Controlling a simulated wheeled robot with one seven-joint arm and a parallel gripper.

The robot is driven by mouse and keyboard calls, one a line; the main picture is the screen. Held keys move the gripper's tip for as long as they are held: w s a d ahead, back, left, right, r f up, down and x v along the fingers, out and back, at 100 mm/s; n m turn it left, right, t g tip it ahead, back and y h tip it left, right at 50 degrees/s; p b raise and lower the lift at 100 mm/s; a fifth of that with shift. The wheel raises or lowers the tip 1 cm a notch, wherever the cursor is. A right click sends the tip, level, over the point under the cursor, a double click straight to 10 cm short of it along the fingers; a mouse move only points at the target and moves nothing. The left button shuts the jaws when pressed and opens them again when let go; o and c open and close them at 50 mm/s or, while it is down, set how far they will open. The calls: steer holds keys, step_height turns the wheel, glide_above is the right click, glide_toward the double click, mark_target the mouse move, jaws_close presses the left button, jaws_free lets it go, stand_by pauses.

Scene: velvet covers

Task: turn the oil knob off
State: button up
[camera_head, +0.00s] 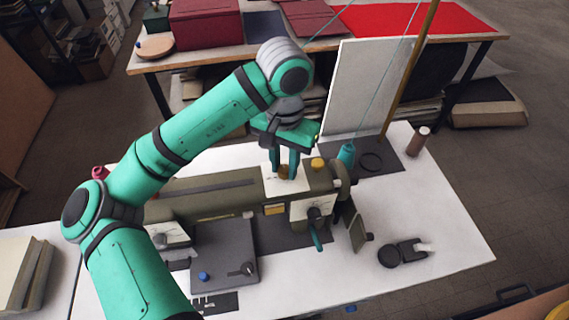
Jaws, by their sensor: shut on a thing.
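My gripper (284,172) points down over an olive-green machine (220,199) on the white table. Its two teal fingers are shut on a small brown knob (284,174), which shows only partly between them. This knob stands on a white panel (272,185) on top of the machine. A yellow knob (318,163) stands just right of the fingers, apart from them. No label is readable, so I cannot tell by marking which knob is the oil knob.
A teal thread cone (346,154), a tall white board (368,88) and a brown pole (410,70) stand behind and right. A brown spool (418,141) stands at the table's right edge. A black clamp-like part (402,252) lies front right. Free table lies around it.

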mark_target(284, 168)
steer(key=o, duration=1.1)
steer(key=shift+c, duration=0.2)
step_height(284, 168, up, 11)
steer(key=shift+f, duration=0.1)
